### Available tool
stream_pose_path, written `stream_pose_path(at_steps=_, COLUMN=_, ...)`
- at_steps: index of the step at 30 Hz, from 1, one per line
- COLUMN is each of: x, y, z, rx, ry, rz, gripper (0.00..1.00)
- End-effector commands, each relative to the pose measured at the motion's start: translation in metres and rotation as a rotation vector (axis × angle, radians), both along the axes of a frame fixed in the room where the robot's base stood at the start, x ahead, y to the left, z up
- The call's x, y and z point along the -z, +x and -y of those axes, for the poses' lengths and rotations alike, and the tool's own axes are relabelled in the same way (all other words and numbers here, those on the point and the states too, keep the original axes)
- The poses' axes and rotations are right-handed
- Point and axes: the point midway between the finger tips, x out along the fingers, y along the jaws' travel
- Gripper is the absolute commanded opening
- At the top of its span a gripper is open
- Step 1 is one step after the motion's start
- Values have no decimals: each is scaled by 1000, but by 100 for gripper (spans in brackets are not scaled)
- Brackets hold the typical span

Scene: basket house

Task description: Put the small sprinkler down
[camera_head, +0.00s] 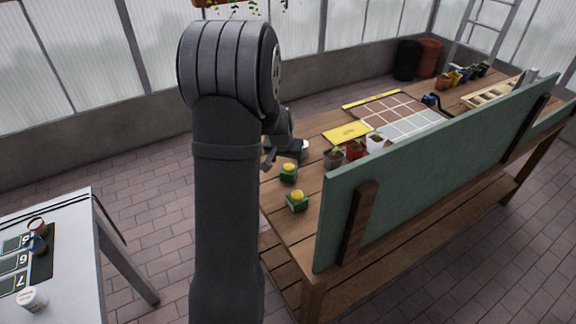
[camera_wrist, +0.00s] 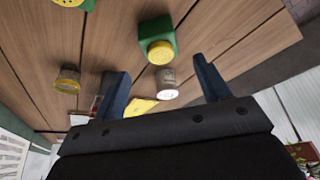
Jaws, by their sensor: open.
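My gripper (camera_head: 284,158) is open over the near left end of the wooden bench, partly hidden behind my arm. In the wrist view its two dark blue fingers (camera_wrist: 163,80) are apart. A small grey cylinder with a white end (camera_wrist: 166,86) shows between them; I cannot tell its distance from them. A green block with a yellow round top (camera_wrist: 158,40) stands just beyond. In the head view two green blocks with yellow tops show, one near the gripper (camera_head: 288,173) and one nearer the bench's front (camera_head: 297,201). I cannot tell which thing is the small sprinkler.
The wooden bench (camera_head: 280,220) also holds a yellow sheet (camera_head: 347,132), several small pots (camera_head: 356,150) and a gridded tray (camera_head: 400,114). A green upright panel (camera_head: 430,165) borders its right side. A white table (camera_head: 70,230) stands apart at left.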

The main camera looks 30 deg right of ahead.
Motion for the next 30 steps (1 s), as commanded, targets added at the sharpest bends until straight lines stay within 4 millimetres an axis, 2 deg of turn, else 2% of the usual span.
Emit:
stream_pose_path(at_steps=1, x=-10, y=-2, z=-2, rx=0, ry=-2, rz=3, gripper=69)
stream_pose_path(at_steps=6, x=-30, y=-8, z=-8, rx=-1, ry=-2, rz=2, gripper=69)
stream_pose_path(at_steps=12, x=-39, y=-12, z=-12, rx=-1, ry=0, rz=0, gripper=69)
stream_pose_path(at_steps=23, x=-38, y=-11, z=-11, rx=-1, ry=0, rz=0, gripper=69)
stream_pose_path(at_steps=30, x=-18, y=-6, z=-6, rx=-1, ry=0, rz=-2, gripper=69)
